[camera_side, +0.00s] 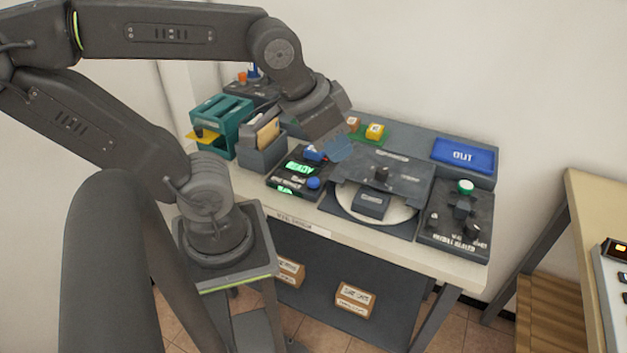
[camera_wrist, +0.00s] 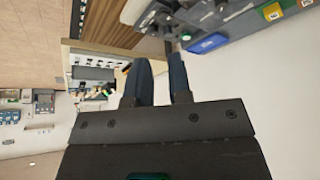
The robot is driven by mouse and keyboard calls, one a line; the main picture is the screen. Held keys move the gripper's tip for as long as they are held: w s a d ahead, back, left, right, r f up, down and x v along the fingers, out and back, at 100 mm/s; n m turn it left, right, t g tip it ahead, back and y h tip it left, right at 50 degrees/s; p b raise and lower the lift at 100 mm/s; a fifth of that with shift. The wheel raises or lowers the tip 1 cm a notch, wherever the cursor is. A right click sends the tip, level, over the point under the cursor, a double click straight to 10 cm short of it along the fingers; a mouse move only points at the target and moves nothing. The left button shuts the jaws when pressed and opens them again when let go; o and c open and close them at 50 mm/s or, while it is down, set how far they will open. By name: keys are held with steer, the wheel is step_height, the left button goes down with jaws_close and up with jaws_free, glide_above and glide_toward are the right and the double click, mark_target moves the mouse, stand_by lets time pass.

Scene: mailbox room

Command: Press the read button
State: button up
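A small dark device (camera_side: 287,184) with a lit green "READY" display (camera_side: 299,168) sits on the bench in the side view. It has a round blue button (camera_side: 313,183) at its front right; I cannot read which button is labelled read. My gripper (camera_side: 328,152) hangs from the arm just above and behind this device, apart from the button. Its two blue fingers show a gap between them in the wrist view (camera_wrist: 162,82), with nothing held. The device is not clearly visible in the wrist view.
A turntable-like unit (camera_side: 345,203) stands right of the device. A control panel (camera_side: 443,235) with a green button (camera_side: 465,186) is further right. A blue tray (camera_side: 463,155) is behind it. A grey holder (camera_side: 263,156) and a teal rack (camera_side: 222,118) stand left.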

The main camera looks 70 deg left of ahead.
jaws_close()
stand_by(0.7)
